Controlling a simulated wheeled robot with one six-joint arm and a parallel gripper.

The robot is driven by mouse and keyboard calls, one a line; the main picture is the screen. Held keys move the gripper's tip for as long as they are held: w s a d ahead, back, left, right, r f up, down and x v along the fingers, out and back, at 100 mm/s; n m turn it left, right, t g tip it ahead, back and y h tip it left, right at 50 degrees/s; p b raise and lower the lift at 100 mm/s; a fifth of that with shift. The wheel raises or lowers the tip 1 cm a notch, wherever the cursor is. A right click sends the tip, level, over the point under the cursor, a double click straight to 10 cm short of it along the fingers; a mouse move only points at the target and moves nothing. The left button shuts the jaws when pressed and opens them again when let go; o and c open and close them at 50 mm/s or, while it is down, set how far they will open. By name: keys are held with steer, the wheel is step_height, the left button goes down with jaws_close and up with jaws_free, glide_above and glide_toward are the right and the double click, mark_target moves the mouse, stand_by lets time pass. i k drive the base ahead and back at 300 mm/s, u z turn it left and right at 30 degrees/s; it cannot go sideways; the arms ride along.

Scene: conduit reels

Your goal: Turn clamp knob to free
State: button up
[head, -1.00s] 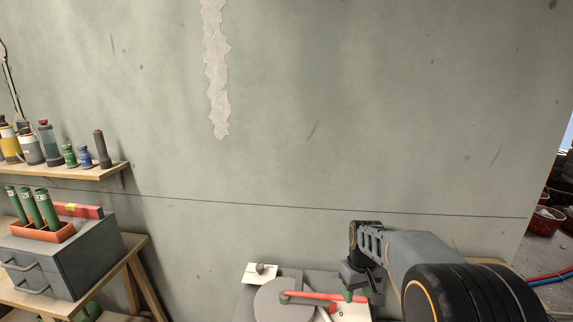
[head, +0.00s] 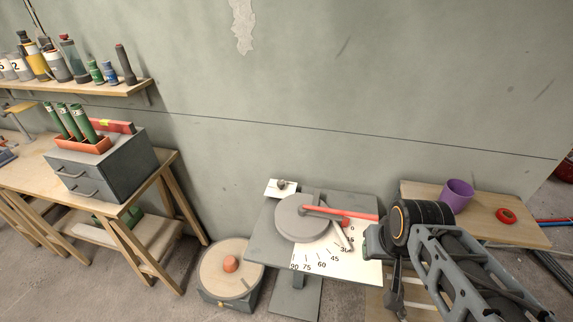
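A small grey knob (head: 281,184) sits on a white plate (head: 271,191) at the back left corner of a grey bending table (head: 262,243); any marking on the plate is too small to read. Beside it is a round grey disc (head: 301,219) with a red lever (head: 345,213) pointing right. A white angle scale (head: 313,264) lies in front of the disc. My gripper (head: 376,243) is at the table's right edge, near the lever's end and well apart from the knob. Its fingers are too unclear to tell whether they are open.
A round wooden-topped reel (head: 228,266) with an orange hub stands on the floor at left. A right-hand bench (head: 520,232) holds a purple cup (head: 457,194) and red tape roll (head: 506,216). A left workbench (head: 185,175) carries a grey drawer box (head: 105,170). Wall stands behind.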

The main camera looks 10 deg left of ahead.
mark_target(281, 184)
steer(key=u, duration=0.35)
steer(key=k, duration=0.5)
steer(key=u, duration=1.2)
steer(key=i, duration=0.85)
steer(key=z, duration=0.75)
steer(key=i, duration=0.6)
steer(key=z, duration=0.65)
